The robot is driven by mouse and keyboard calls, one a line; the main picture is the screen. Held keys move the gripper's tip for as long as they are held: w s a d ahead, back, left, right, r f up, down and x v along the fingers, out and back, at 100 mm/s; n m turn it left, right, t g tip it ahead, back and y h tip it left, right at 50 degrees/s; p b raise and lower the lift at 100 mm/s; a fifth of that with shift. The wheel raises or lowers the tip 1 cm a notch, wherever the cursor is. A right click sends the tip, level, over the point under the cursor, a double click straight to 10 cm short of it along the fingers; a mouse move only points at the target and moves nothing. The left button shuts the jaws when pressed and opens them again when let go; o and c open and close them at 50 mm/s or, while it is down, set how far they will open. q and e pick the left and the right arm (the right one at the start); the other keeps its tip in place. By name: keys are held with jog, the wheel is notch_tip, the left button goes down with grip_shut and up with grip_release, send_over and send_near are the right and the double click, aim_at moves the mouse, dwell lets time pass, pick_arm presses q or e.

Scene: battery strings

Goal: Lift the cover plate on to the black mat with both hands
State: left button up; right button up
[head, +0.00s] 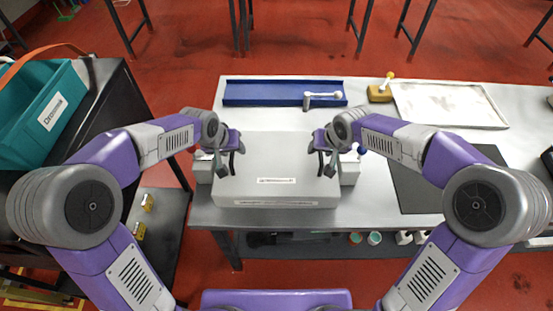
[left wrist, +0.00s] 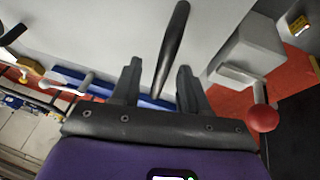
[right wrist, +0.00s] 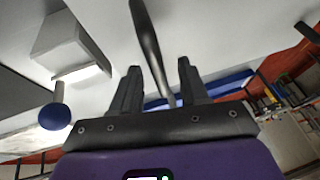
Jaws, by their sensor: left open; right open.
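The cover plate (head: 275,172) is a light grey slab with a small label, on the large grey-white unit in the middle of the bench. A dark upright handle stands near each side of it. My left gripper (head: 230,160) is at the left handle; in the left wrist view the open fingers (left wrist: 157,80) stand either side of the dark bar (left wrist: 174,45). My right gripper (head: 324,160) is at the right handle; in the right wrist view the open fingers (right wrist: 157,80) flank a like bar (right wrist: 148,40). The black mat (head: 412,188) lies to the right, partly hidden by my right arm.
A red ball knob (left wrist: 263,117) and a blue ball knob (right wrist: 55,117) stick out beside the unit. A blue tray (head: 265,93), a lever (head: 323,95), a yellow block (head: 379,94) and a white framed panel (head: 450,104) lie behind. A teal crate (head: 45,110) stands left.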

pick_arm(q)
jog(key=shift+w+d+f, duration=0.1)
jog(key=shift+w+f, duration=0.05)
jog(key=shift+f, duration=0.25)
pick_arm(e)
jog(key=shift+w+a+f, duration=0.1)
jog(key=shift+w+f, duration=0.1)
jog(key=shift+f, duration=0.2)
pick_arm(q)
grip_shut()
pick_arm(e)
grip_shut()
dwell(0.6)
pick_arm(q)
jog(key=shift+w+r, duration=0.15)
jog(key=shift+r, duration=0.1)
pick_arm(e)
jog(key=shift+w+r, duration=0.1)
jog(key=shift+r, duration=0.15)
